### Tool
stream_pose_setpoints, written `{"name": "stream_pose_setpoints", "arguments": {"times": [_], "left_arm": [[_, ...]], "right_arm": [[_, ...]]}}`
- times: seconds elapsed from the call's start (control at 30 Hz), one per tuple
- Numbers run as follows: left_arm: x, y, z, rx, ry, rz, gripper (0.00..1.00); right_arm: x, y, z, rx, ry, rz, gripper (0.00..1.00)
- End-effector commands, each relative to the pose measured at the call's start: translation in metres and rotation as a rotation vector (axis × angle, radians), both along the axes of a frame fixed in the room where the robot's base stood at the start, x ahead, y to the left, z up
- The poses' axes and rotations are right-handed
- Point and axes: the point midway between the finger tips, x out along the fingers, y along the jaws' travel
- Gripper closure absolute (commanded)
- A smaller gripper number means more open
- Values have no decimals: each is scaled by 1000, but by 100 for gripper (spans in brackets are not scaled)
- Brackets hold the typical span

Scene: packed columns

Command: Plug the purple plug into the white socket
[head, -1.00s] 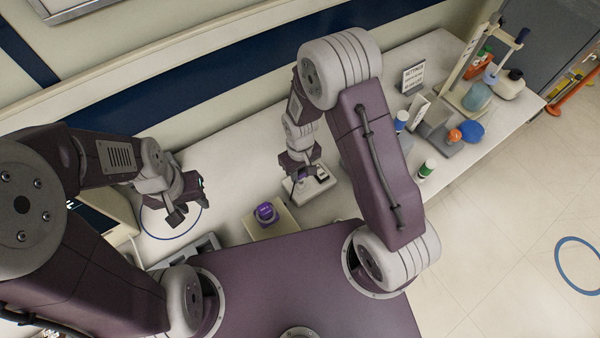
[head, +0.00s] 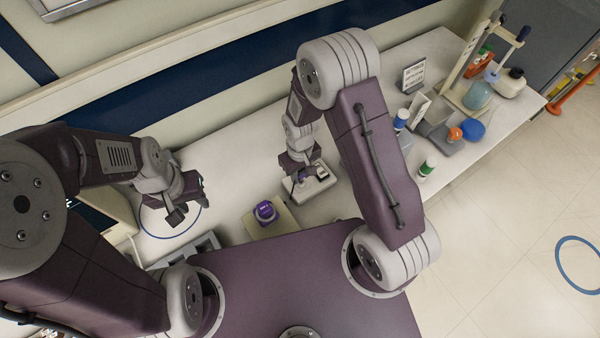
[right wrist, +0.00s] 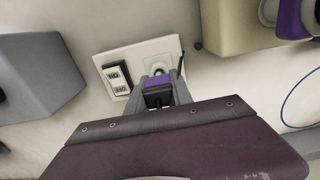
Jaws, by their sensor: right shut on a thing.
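The white socket (head: 322,186) is a flat plate on the bench below my right gripper. In the right wrist view the white socket (right wrist: 135,58) shows a black switch on its left and a round outlet partly hidden behind the fingertips. My right gripper (right wrist: 158,90) is shut on the purple plug (right wrist: 156,81), right in front of the round outlet. I cannot tell whether the plug touches or enters it. In the head view my right gripper (head: 298,178) is at the socket's left end. My left gripper (head: 190,207) is open and empty over the bench at the left.
A purple round object (head: 265,211) stands on a beige block (head: 285,222) left of the socket. A grey block (right wrist: 35,75) lies on the socket's other side. Bottles, a sign (head: 413,76) and a stand (head: 480,75) occupy the right of the bench. The back middle is clear.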

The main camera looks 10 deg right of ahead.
Motion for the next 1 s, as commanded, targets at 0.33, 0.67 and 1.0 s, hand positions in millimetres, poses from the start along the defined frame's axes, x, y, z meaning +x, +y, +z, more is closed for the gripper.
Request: {"name": "stream_pose_setpoints", "arguments": {"times": [0.33,0.67,1.0], "left_arm": [[0,0,-8,0,0,0,64],[0,0,-14,0,0,0,64],[0,0,-17,0,0,0,64]], "right_arm": [[0,0,-10,0,0,0,100],[0,0,-18,0,0,0,100],[0,0,-23,0,-1,0,56]]}}
